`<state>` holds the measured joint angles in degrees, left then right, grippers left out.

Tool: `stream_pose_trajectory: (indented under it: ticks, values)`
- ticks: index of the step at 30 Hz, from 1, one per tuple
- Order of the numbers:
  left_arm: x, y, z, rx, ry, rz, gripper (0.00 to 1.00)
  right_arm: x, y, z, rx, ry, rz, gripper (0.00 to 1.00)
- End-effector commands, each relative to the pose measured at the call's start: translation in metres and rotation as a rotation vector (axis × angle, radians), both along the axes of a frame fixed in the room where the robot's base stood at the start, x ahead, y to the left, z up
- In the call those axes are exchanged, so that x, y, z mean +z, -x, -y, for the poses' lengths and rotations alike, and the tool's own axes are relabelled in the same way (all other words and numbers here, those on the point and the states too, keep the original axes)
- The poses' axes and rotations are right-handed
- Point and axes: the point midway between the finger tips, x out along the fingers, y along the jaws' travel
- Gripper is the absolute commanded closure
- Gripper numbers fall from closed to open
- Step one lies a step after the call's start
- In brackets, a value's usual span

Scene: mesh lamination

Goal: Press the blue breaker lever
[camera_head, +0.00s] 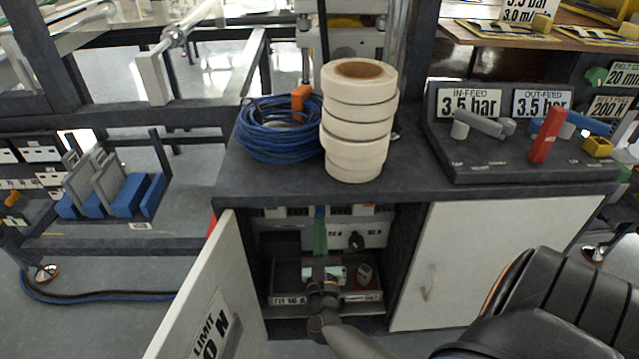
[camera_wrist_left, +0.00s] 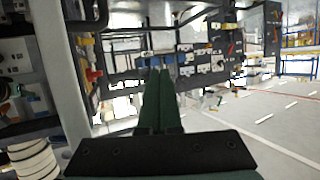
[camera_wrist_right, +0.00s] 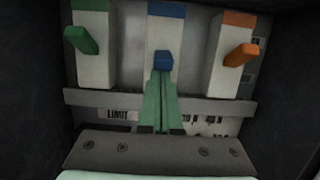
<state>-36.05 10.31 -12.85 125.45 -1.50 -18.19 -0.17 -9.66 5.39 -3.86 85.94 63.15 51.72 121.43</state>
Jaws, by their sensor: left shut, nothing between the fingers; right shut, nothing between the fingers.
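The blue breaker lever (camera_wrist_right: 163,60) sits on the middle of three white breakers in the right wrist view. A blue band marks that breaker's top. My right gripper (camera_wrist_right: 162,76) is shut and empty, its green fingertips right at the lower edge of the blue lever. I cannot tell whether they touch it. In the head view my right gripper (camera_head: 320,212) reaches into the open cabinet in front of the breaker row, which it partly hides. My left gripper (camera_wrist_left: 159,74) shows only in its own wrist view, shut and empty, away from the cabinet.
A green lever (camera_wrist_right: 80,39) and an orange lever (camera_wrist_right: 240,54) stand on either side of the blue one. The open cabinet door (camera_head: 210,300) is left of my right arm; a closed door (camera_head: 470,260) is right. White rolls (camera_head: 355,120) and blue cable (camera_head: 270,135) lie on top.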

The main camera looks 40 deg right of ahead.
Motion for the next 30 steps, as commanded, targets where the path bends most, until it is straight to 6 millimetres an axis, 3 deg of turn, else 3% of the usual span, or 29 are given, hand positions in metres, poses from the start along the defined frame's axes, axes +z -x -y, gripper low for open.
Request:
stream_pose_trajectory:
  ticks: [6,16,30]
  values:
    - [-0.037,0.022,0.001,0.009,0.0,-0.173,1.0,0.004,0.001,-0.001,-0.001,-0.022,-0.023,1.0]
    - [-0.083,0.059,0.003,0.015,0.002,-0.401,1.0,0.007,0.002,-0.001,-0.002,-0.051,-0.058,1.0]
    - [-0.074,0.058,0.005,0.012,0.005,-0.404,1.0,0.01,0.003,-0.002,-0.002,-0.097,-0.111,1.0]
